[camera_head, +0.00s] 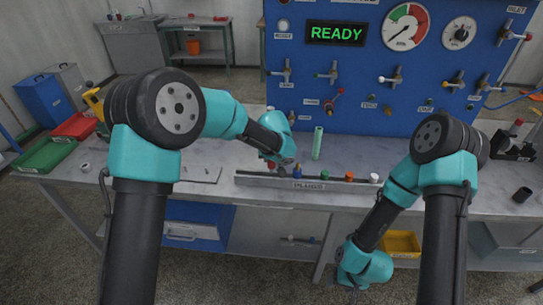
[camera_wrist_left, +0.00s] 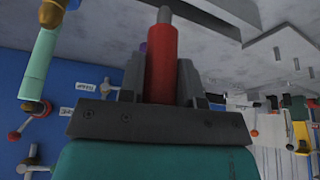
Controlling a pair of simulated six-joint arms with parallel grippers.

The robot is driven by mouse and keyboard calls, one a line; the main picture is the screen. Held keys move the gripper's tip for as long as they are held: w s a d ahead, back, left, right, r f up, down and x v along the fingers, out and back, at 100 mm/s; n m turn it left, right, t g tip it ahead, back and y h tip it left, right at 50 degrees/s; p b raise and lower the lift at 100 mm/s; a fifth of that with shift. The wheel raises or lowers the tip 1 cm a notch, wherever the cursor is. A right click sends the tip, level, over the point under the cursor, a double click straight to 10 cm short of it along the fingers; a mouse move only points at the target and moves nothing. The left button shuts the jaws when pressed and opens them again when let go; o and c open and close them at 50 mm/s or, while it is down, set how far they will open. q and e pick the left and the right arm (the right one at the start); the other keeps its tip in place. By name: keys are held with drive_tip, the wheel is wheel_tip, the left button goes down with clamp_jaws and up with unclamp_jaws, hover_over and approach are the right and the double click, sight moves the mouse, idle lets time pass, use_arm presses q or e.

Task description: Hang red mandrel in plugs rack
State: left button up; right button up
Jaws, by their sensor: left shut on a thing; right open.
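The plugs rack (camera_head: 265,181) is a long grey bar on the bench, labelled PLUGS. A blue plug (camera_head: 297,171), a green plug (camera_head: 323,174), a darker red-orange plug (camera_head: 348,176) and a white plug (camera_head: 374,178) stand along it. My left gripper (camera_head: 271,164) is over the rack's left end. In the left wrist view it is shut on the red mandrel (camera_wrist_left: 162,65), a red cylinder with a grey tip between the fingers. Whether the tip touches the rack is hidden. My right gripper (camera_head: 356,288) is open, low in front of the bench, small in view.
A pale green tube (camera_head: 317,142) stands behind the rack, near the left gripper. The blue panel (camera_head: 350,90) with gauges and valves rises at the back. Red (camera_head: 75,125) and green (camera_head: 45,154) trays sit at the left. A yellow bin (camera_head: 400,243) is below the bench, near my right arm.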

sight(271, 164)
use_arm(q)
drive_tip(key=shift+f, duration=1.9)
drive_tip(key=o, duration=1)
drive_tip(key=shift+o, duration=0.2)
drive_tip(key=v, duration=1.7)
drive_tip(key=shift+r, duration=0.25)
